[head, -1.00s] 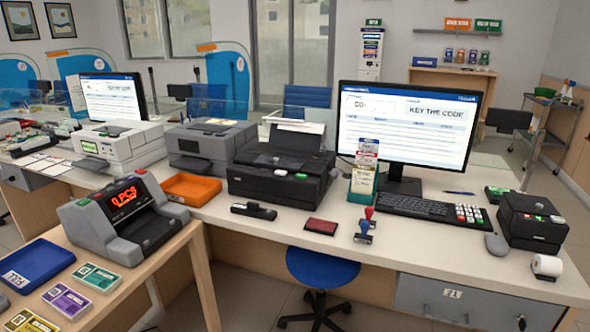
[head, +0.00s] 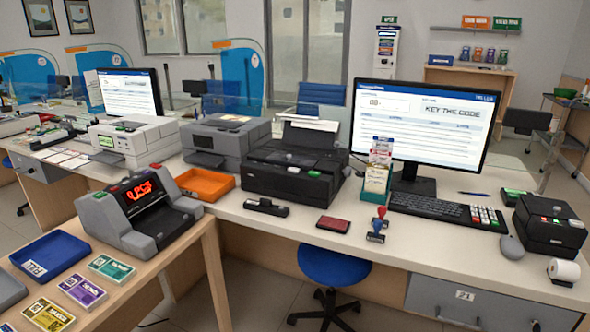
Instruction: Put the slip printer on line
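A black printer (head: 290,170) stands on the counter left of the large monitor, with a white sheet (head: 310,123) standing at its back. Small buttons, one green and one white, show on its top front. A smaller black box (head: 550,224) with red and green buttons stands at the counter's right end. A grey printer (head: 224,140) stands left of the black one. The frames do not show for certain which is the slip printer, and no on-line state can be read. Neither of my grippers is in view.
The monitor (head: 424,120) reads "KEY THE CODE", with a keyboard (head: 430,206) before it. A stapler (head: 266,207), red pad (head: 333,225) and stamps (head: 378,225) lie near the front edge. A blue stool (head: 333,266) stands below. A note counter (head: 140,210) is at left.

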